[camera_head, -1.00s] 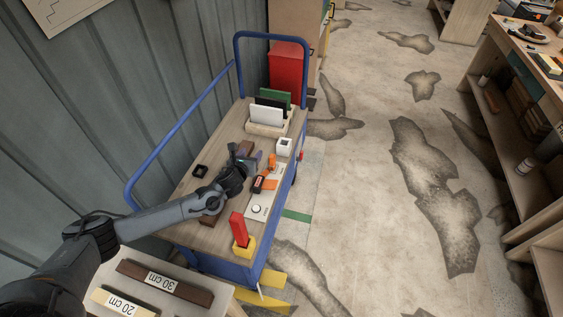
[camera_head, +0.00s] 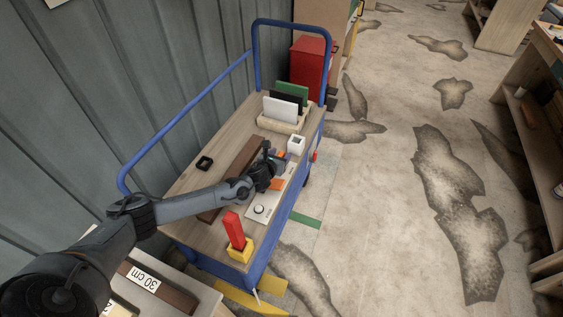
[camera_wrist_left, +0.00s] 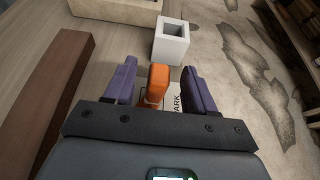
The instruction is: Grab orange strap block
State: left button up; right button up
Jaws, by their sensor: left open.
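The orange strap block (camera_wrist_left: 158,82) stands between the two purple fingers of my left gripper (camera_wrist_left: 160,88) in the left wrist view. The fingers are apart, with a gap on each side of it. In the head view my left gripper (camera_head: 272,165) is over the right side of the cart top and hides much of the block. An orange part (camera_head: 276,184) shows just below the gripper there. My right gripper is in neither view.
A white hollow cube (camera_head: 296,145) stands just beyond the gripper. A long brown bar (camera_head: 232,172) lies to its left. A red block in a yellow holder (camera_head: 240,250) stands at the near end. The blue cart rail (camera_head: 185,122) runs along the left.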

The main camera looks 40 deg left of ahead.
pick_arm(q)
grip_shut()
dwell(0.3)
jog(key=shift+r, duration=0.15)
